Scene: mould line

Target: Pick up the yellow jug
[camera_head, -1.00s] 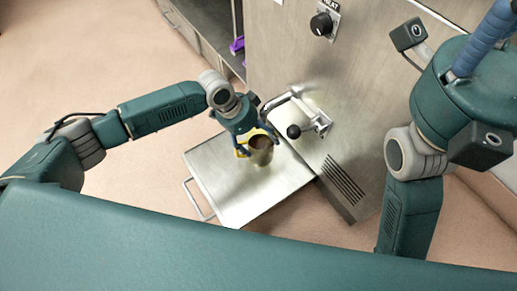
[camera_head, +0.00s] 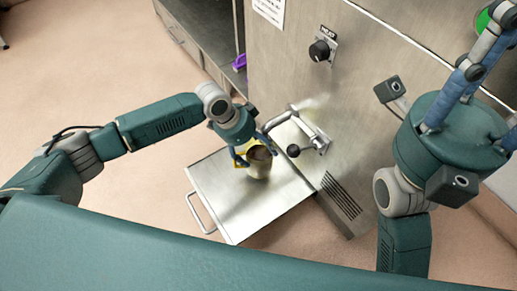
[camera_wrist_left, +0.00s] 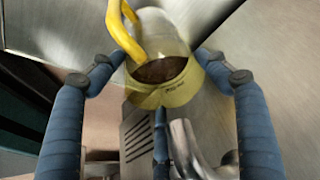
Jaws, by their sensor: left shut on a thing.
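The yellow jug (camera_head: 260,165) is at the steel shelf in the middle of the head view, upright or nearly so. It has a yellow handle, a pale see-through body and dark brown contents. In the left wrist view the jug (camera_wrist_left: 170,92) sits between the blue fingers. My left gripper (camera_head: 254,155) is shut on it, with fingers on both sides and one at the front. Whether its base touches the shelf I cannot tell. My right gripper (camera_head: 478,75) has its blue fingers raised at the upper right, with the tips partly cut off.
The steel shelf (camera_head: 225,200) has a bar handle (camera_head: 199,215) on its left. A lever with a black ball (camera_head: 293,150) stands close right of the jug. The steel machine (camera_head: 360,110) carries a black knob (camera_head: 320,50). A purple thing (camera_head: 240,62) lies behind. Open floor is at left.

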